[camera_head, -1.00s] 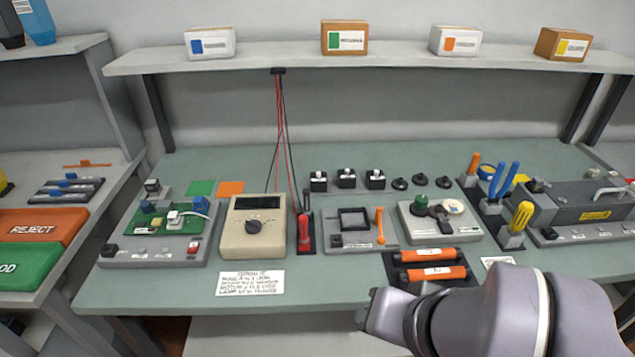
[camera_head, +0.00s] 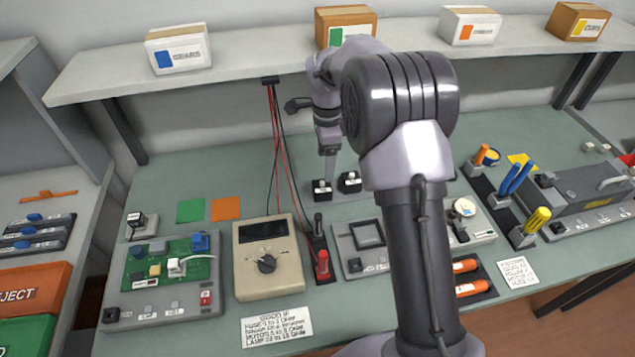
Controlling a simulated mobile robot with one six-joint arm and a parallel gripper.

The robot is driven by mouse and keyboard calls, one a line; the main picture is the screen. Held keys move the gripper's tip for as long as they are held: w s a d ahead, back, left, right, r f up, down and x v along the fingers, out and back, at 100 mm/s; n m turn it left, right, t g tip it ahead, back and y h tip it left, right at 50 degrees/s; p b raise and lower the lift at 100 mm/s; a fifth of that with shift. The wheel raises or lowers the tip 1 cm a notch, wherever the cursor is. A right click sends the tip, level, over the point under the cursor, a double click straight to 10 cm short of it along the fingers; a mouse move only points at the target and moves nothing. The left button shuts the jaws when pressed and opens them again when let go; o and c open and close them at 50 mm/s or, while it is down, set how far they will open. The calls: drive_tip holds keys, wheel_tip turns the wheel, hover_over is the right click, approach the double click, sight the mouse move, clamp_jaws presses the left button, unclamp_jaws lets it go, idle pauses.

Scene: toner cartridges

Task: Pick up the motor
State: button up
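No part carries a readable motor label. Small black blocks with pale tops stand in a row at the back of the bench, and I cannot tell which part is the motor. Two show: the left block (camera_head: 321,190) and the right block (camera_head: 350,182). My gripper (camera_head: 329,172) points down just above and behind these two blocks. Its fingertips are small and partly hidden, so whether they are open or touch a block is unclear. My arm covers the bench to the right of the blocks.
A beige meter (camera_head: 267,258) and a green circuit board fixture (camera_head: 160,275) stand to the left. Red and black probes (camera_head: 320,258) stand beside the meter, with cables hanging from above. Boxes line the shelf (camera_head: 260,80) above. Orange rollers (camera_head: 466,277) lie at front right.

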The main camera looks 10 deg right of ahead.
sight(322, 182)
wheel_tip(322, 182, down, 7)
drive_tip(key=shift+f+b, duration=0.1)
drive_tip(key=shift+b, duration=0.85)
drive_tip(key=f+b, duration=0.1)
drive_tip(key=f, duration=0.2)
drive_tip(key=w+f+b, duration=0.1)
drive_tip(key=f, duration=0.1)
drive_tip(key=shift+a+b, duration=0.35)
drive_tip(key=shift+s+r, duration=0.1)
drive_tip(key=c, duration=1.5)
drive_tip(key=shift+r, duration=0.1)
wheel_tip(322, 182, up, 4)
drive_tip(key=p, duration=0.2)
drive_tip(key=shift+p, duration=0.3)
drive_tip(key=s, duration=0.5)
drive_tip(key=s+d+p, duration=0.1)
drive_tip(key=s, duration=0.4)
drive_tip(key=s+r+p, duration=0.1)
drive_tip(key=s, duration=0.5)
drive_tip(key=shift+d, duration=0.4)
drive_tip(key=shift+w, duration=0.1)
